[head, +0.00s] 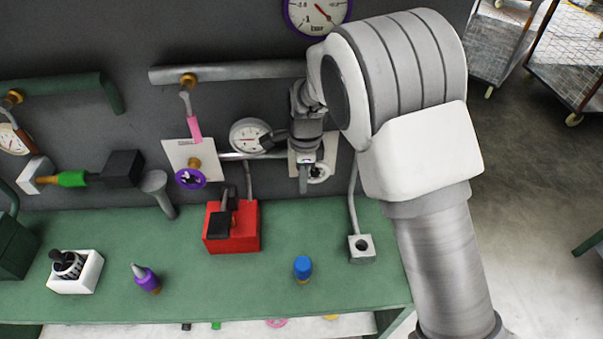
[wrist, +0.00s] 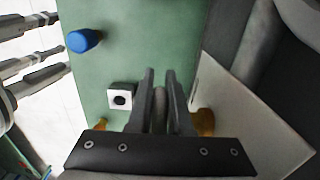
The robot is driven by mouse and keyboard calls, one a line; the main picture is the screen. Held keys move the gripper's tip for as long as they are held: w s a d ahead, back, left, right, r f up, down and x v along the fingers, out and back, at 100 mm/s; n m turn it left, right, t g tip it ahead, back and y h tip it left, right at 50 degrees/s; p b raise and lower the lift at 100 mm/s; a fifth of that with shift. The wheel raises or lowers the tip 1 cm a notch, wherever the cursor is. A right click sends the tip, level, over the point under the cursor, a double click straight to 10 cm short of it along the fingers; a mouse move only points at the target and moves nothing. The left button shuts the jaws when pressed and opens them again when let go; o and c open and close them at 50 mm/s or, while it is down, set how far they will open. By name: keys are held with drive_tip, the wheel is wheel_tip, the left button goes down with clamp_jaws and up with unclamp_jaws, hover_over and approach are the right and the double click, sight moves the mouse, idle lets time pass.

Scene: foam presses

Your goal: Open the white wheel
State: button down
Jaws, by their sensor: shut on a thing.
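The white wheel (head: 319,174) sits in front of a pale plate on the dark wall panel in the head view, partly hidden by my gripper. My gripper (head: 304,186) reaches it from above, at its left side. In the wrist view the two dark fingers of my gripper (wrist: 159,74) are close together, with a pale rounded piece of the wheel (wrist: 159,102) between them. My gripper is shut on the wheel's rim. A brass fitting (wrist: 204,122) shows beside the right finger, against the pale plate (wrist: 245,100). Most of the wheel is hidden in the wrist view.
A round gauge (head: 248,136) and a second plate with a purple wheel (head: 190,178) are to the left. On the green bench (head: 330,280) stand a red press (head: 246,232), a blue-capped cylinder (head: 302,268) and a grey block with a hole (head: 361,248).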

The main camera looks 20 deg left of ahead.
drive_tip(key=shift+d, duration=0.1)
idle(0.3)
drive_tip(key=c, duration=0.8)
unclamp_jaws()
drive_tip(key=shift+c, duration=0.2)
drive_tip(key=shift+r, duration=0.1)
wheel_tip(320, 180, up, 17)
drive_tip(key=b, duration=0.1)
drive_tip(key=shift+r, duration=0.1)
